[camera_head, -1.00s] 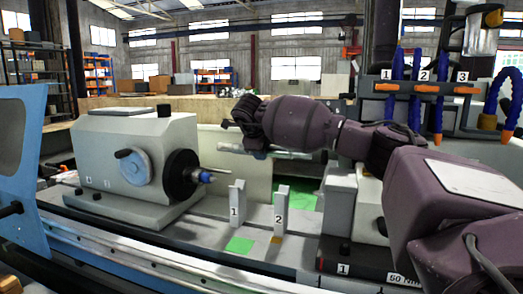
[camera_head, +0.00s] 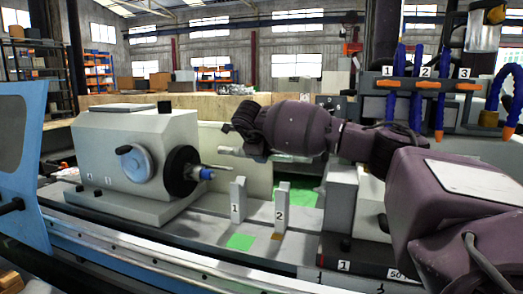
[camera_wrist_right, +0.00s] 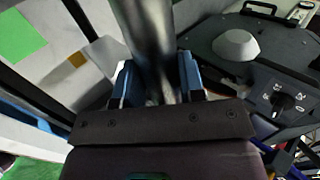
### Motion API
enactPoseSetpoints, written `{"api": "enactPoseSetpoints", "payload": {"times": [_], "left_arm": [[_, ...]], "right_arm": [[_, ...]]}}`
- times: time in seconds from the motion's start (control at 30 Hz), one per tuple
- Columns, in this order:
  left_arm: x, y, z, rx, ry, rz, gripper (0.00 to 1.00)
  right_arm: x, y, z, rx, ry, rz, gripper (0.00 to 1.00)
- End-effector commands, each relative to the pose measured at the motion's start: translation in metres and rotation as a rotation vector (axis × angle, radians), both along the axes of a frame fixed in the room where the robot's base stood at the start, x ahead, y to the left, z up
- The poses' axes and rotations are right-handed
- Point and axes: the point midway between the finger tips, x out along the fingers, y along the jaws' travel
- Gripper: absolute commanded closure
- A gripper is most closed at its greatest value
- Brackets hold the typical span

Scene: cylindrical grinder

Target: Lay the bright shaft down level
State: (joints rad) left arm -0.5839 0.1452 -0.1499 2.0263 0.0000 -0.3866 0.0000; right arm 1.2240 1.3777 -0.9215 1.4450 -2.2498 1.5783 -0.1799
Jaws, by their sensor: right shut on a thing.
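The bright shaft (camera_wrist_right: 148,35) is a shiny metal bar. My right gripper (camera_wrist_right: 157,78) is shut on it, with its blue-sided fingers on either side. In the head view the shaft (camera_head: 230,151) looks roughly level, running left to right under my right wrist, which hides its middle. My right gripper (camera_head: 258,156) is above and behind two upright grey supports, number 1 (camera_head: 237,201) and number 2 (camera_head: 282,208). The shaft appears apart from both supports. My left gripper is out of view.
The grey workhead (camera_head: 130,145) with its dark chuck and pointed centre (camera_head: 207,174) stands to the left. A block (camera_head: 340,205) stands right of the supports. Blue hoses (camera_head: 440,95) hang at the right. A green patch (camera_head: 240,242) lies before the supports.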

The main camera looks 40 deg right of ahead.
Motion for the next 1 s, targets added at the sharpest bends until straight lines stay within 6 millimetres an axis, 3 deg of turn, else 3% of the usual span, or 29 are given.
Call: {"api": "enactPoseSetpoints", "payload": {"times": [1.0], "left_arm": [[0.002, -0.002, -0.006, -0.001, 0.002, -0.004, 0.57]], "right_arm": [[0.001, -0.001, -0.042, -0.002, -0.011, 0.000, 1.00]]}}
